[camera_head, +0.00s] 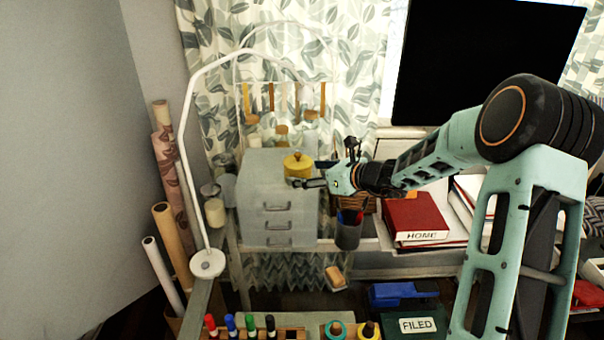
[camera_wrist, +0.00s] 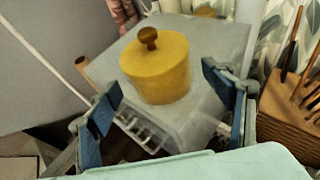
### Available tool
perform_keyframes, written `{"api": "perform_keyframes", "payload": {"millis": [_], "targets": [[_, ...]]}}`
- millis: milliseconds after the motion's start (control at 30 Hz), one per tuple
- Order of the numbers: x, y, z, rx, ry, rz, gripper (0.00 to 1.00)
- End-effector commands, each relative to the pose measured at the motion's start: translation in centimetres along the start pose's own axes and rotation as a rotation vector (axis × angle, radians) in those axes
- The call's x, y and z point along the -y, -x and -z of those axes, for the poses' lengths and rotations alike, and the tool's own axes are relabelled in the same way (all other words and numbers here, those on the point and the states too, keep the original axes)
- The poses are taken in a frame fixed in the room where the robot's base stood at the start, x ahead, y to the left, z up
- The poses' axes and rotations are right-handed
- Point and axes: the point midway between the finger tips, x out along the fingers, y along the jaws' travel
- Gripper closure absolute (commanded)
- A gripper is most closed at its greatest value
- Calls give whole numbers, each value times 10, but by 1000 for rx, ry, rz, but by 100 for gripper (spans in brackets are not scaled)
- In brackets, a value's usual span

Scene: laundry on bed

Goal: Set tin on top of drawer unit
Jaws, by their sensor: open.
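A yellow round tin (camera_head: 298,165) with a knobbed lid stands upright on top of the grey drawer unit (camera_head: 277,208), near its right side. In the wrist view the tin (camera_wrist: 160,70) shows its brown knob and rests on the pale top of the drawer unit (camera_wrist: 213,40). My gripper (camera_head: 305,183) is at the front right edge of the unit's top, close to the tin. In the wrist view the two blue-padded fingers (camera_wrist: 165,105) are spread apart, with the tin ahead of and between them. I see no finger touching the tin.
A pen cup (camera_head: 348,232) stands right of the drawer unit, with a red binder (camera_head: 413,215) further right. A white lamp arm (camera_head: 183,130) arches over the unit from the left. A wooden block with upright sticks (camera_wrist: 285,115) is at the right in the wrist view.

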Motion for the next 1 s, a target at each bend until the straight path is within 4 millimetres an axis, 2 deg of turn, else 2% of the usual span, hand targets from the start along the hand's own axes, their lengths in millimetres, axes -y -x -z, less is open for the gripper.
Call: {"api": "perform_keyframes", "payload": {"millis": [33, 200, 433, 633, 1000], "targets": [[1, 12, 1, -1, 1, 5, 26], [1, 48, 0, 0, 1, 4, 26], [0, 84, 0, 0, 1, 2, 26], [0, 94, 0, 0, 0, 1, 26], [-4, 92, 0, -16, 29, -8, 26]]}}
